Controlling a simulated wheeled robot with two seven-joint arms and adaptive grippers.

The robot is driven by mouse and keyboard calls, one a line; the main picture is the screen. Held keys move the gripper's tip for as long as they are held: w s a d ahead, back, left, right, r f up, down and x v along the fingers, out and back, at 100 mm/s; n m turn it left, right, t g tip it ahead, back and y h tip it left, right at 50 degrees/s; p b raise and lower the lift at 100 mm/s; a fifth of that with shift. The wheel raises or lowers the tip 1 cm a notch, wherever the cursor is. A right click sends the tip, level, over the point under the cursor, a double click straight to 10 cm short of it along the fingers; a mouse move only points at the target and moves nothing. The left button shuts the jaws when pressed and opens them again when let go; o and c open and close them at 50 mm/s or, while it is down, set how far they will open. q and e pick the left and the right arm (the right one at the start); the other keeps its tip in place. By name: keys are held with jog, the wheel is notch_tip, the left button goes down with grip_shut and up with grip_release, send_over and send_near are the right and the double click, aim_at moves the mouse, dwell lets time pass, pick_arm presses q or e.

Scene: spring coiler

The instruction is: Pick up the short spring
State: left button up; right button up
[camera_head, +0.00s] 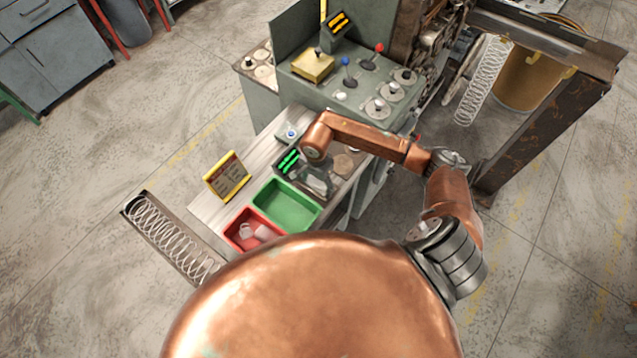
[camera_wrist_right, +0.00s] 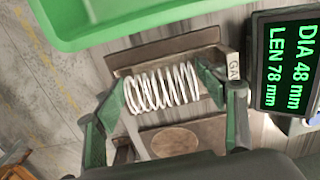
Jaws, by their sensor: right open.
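The short spring (camera_wrist_right: 162,88) is a pale wire coil in the right wrist view. It lies lengthwise across a brownish metal gauge fixture (camera_wrist_right: 180,42). My right gripper (camera_wrist_right: 164,80) is open, with its green fingers at the two ends of the coil. The fingertips are very close to the ends; I cannot tell whether they touch. In the head view my right gripper (camera_head: 316,182) is low over the bench, and the short spring cannot be made out there. My left gripper is not in view.
A display (camera_wrist_right: 290,68) reads DIA 48 mm, LEN 78 mm beside the fixture. A green bin (camera_head: 287,205) and a red bin (camera_head: 250,231) with white pieces sit nearby. Long springs lie in a trough (camera_head: 136,203) and hang at right. A yellow sign (camera_head: 227,177) stands on the bench.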

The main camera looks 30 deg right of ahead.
jog(key=c, duration=1)
jog(key=shift+r, duration=0.1)
jog(key=shift+r+b, duration=0.4)
jog(key=shift+r, duration=0.1)
jog(key=s+a+r+b, duration=0.1)
jog(key=s+r, duration=0.3)
jog(key=s+a+r+b, duration=0.1)
jog(key=s+r, duration=0.3)
jog(key=s, duration=0.1)
jog(key=s+a+r+b, duration=0.2)
jog(key=s+r, duration=0.2)
jog(key=shift+s, duration=0.2)
jog(key=shift+f, duration=0.1)
